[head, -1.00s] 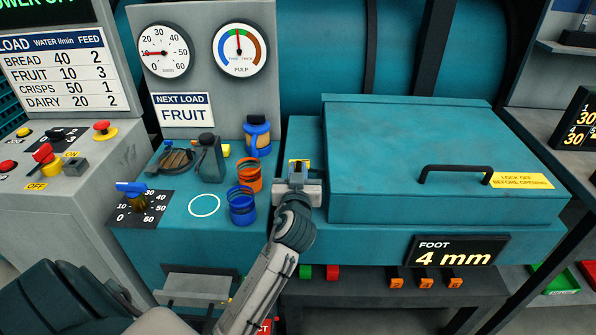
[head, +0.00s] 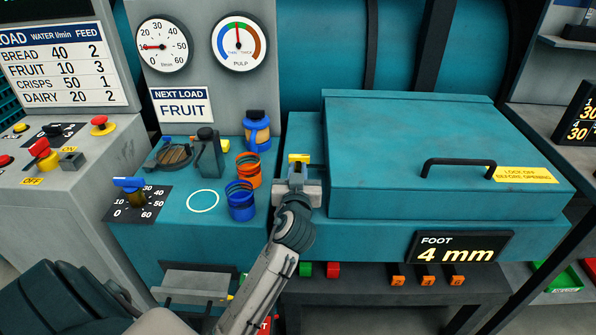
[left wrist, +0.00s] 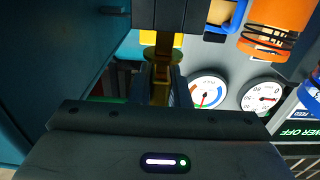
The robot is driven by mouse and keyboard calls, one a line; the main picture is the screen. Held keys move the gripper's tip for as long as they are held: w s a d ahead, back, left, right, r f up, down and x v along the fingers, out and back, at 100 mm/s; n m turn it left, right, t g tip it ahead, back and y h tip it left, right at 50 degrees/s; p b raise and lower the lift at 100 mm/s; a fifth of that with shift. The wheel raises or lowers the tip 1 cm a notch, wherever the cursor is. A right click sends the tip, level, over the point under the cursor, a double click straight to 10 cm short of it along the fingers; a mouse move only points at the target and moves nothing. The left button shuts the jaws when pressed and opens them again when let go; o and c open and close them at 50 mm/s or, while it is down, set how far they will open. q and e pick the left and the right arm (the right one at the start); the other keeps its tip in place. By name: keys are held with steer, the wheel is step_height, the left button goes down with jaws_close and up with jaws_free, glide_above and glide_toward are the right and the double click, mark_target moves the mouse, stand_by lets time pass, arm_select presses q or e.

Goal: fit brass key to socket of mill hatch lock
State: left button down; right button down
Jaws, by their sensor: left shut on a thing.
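My left gripper (head: 298,172) is beside the left wall of the closed teal mill hatch (head: 410,140). It is shut on the brass key (left wrist: 161,88), whose narrow shaft shows between the fingers in the left wrist view. A yellow piece (head: 299,158) shows just past the fingertips, and in the left wrist view a yellow block (left wrist: 178,40) shows there, close to the key. The lock's socket is hidden behind the fingers. I cannot tell whether the key touches it or is in it. My right gripper is not in view.
The hatch has a black handle (head: 458,165). A white ring (head: 203,201) marks clear surface at left.

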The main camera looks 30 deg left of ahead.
arm_select(q)
steer(key=shift+f+b, duration=1)
steer(key=shift+f, duration=0.1)
steer(key=c, duration=1.3)
jaws_free()
steer(key=shift+r, duration=0.1)
steer(key=b+v, duration=0.1)
steer(key=v, duration=0.8)
steer(key=shift+s+b, duration=0.1)
steer(key=shift+b, duration=0.25)
steer(key=shift+v, duration=0.85)
